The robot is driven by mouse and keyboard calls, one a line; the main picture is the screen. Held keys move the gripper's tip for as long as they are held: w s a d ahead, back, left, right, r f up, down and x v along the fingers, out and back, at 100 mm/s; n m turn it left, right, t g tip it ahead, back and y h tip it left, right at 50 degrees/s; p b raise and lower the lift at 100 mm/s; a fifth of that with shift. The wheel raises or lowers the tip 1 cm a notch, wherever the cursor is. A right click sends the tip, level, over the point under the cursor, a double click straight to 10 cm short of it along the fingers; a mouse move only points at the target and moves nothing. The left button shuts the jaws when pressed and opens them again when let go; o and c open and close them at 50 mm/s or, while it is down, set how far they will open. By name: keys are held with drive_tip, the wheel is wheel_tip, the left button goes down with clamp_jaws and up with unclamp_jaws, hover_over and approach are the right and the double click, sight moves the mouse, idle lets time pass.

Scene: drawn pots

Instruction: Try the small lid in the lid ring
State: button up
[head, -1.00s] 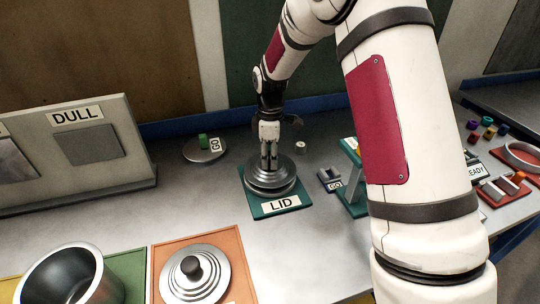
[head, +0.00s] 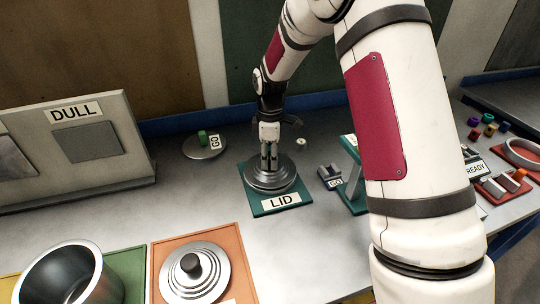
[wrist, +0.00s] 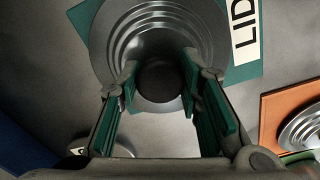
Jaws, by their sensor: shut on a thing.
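The small lid (head: 286,175) is a grey stepped metal disc with a dark round knob. It is over the teal LID mat (head: 254,207); its stepped face also shows in the wrist view (wrist: 143,32). My gripper (head: 269,167) points straight down with its fingers on either side of the knob, shut on it; in the wrist view the fingertips (wrist: 160,82) flank the dark knob. The lid looks level and low over the mat. The lid ring is mostly hidden under it, so I cannot tell whether the lid is fully seated.
Another stepped lid (head: 192,276) lies on an orange mat at the front, beside an open metal pot (head: 66,278). A DULL panel (head: 75,150) stands at the left. A round plate with a green block (head: 204,146) lies behind. A green stand (head: 352,190) is at right.

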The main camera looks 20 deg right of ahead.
drive_tip(key=shift+f, duration=0.35)
drive_tip(key=o, duration=1.3)
wheel_tip(320, 180, up, 12)
idle(0.6)
drive_tip(key=s+r+m+t, duration=0.2)
drive_tip(key=s+r+m, duration=0.4)
drive_tip(key=s, duration=0.5)
drive_tip(key=s+r+m+t, duration=0.2)
drive_tip(key=s+r+m, duration=0.1)
drive_tip(key=s+r, duration=0.65)
drive_tip(key=s+f+m+t, duration=0.1)
drive_tip(key=s+m, duration=0.3)
drive_tip(key=s, duration=0.6)
drive_tip(key=shift+s+f+m, duration=0.4)
drive_tip(key=shift+f, duration=0.2)
